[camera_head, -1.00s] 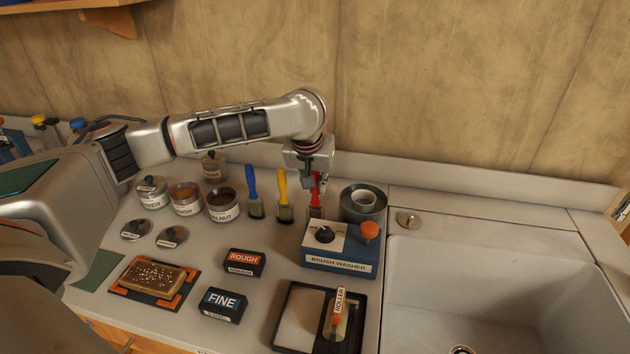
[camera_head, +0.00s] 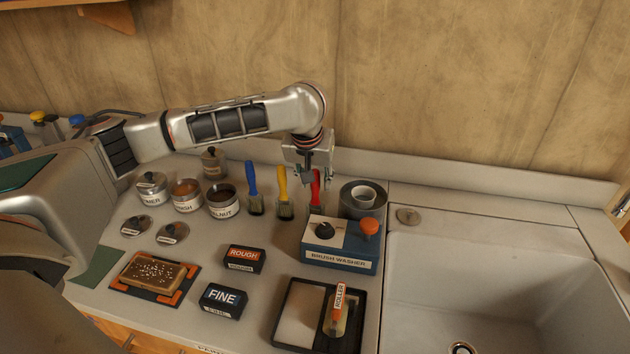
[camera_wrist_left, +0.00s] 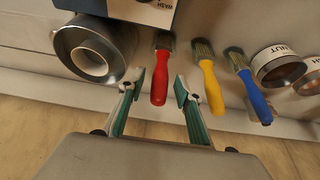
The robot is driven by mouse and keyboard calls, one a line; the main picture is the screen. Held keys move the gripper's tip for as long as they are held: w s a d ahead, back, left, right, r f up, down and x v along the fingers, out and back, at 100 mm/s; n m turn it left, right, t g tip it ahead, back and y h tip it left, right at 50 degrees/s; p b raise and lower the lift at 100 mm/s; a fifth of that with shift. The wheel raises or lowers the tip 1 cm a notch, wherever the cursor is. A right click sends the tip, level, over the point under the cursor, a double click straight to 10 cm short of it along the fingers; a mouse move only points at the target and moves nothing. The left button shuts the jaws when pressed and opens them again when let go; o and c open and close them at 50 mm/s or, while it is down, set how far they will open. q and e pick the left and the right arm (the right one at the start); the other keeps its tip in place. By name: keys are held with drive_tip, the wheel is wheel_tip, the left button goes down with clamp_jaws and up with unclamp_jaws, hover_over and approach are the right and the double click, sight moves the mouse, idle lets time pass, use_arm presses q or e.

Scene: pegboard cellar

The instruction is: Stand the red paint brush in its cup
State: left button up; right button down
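The red paint brush (camera_head: 315,192) stands handle up at the right end of a row with a yellow brush (camera_head: 283,190) and a blue brush (camera_head: 254,190). My left gripper (camera_head: 313,180) is above its handle. In the left wrist view the fingers (camera_wrist_left: 158,82) are open and apart, with the red handle (camera_wrist_left: 160,85) showing between and beyond them. A grey round pot with a smaller pale cup (camera_head: 363,199) inside stands just right of the red brush; it also shows in the left wrist view (camera_wrist_left: 90,58). The cup looks empty. My right gripper is not in view.
A blue brush washer box (camera_head: 340,262) with an orange knob stands in front of the pot. Open tins (camera_head: 222,209) are at left. Sanding blocks (camera_head: 222,302) and a roller tray (camera_head: 290,336) lie in front. A white sink (camera_head: 500,290) is at right.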

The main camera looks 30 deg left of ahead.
use_arm(q)
drive_tip(key=v, duration=1.1)
drive_tip(key=shift+r, duration=0.3)
drive_tip(key=shift+s, duration=0.1)
